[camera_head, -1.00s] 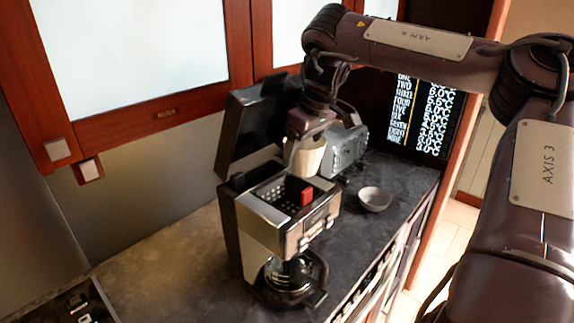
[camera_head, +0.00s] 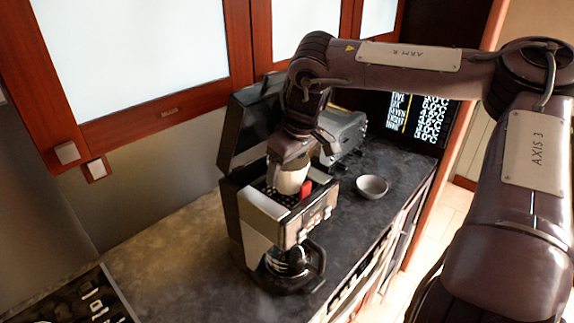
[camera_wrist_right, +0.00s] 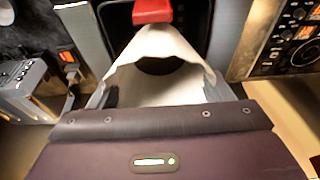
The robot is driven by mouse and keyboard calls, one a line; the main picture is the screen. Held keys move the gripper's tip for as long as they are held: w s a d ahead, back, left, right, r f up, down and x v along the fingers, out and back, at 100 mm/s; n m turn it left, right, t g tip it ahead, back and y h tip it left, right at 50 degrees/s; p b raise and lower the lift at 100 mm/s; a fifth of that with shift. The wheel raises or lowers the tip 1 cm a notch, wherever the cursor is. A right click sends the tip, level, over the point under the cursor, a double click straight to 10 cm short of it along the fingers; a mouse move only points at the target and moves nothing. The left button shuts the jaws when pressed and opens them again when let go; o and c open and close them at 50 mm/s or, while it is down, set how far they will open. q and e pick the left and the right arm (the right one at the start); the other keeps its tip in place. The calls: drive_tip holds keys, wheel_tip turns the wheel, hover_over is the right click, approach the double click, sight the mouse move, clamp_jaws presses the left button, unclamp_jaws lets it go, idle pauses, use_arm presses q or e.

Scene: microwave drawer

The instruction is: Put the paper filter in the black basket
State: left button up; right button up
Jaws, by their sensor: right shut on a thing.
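The white paper filter (camera_head: 289,180) is in my right gripper (camera_head: 289,164), which points down and is shut on it. In the right wrist view, the filter (camera_wrist_right: 160,80) opens away from the gripper, and the gripper's body hides its near part. The black basket (camera_head: 268,193) is the dark perforated well in the top of the coffee machine (camera_head: 270,222), whose lid stands open. The filter is at the basket's opening, partly inside by the look of it; whether it touches the bottom is hidden. My left gripper is not in view.
A red tab (camera_head: 306,188) stands at the basket's edge, close to the filter. A small grey bowl (camera_head: 372,186) and a grey toaster-like appliance (camera_head: 343,135) are on the counter behind. The raised black lid (camera_head: 250,125) stands left of my arm. A glass carafe (camera_head: 288,262) sits below.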

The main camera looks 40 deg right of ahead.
sight(298, 188)
drive_tip(key=shift+f+b, duration=0.4)
drive_tip(key=shift+f, duration=0.2)
drive_tip(key=o, duration=1)
drive_tip(key=shift+r, duration=0.1)
drive_tip(key=shift+c, duration=0.2)
drive_tip(key=shift+r+p, duration=0.65)
drive_tip(key=shift+p, duration=0.05)
drive_tip(key=shift+r+b, duration=0.3)
drive_tip(key=shift+b, duration=0.05)
drive_tip(key=b+v, duration=0.3)
drive_tip(key=v, duration=0.8)
drive_tip(key=shift+s, duration=0.2)
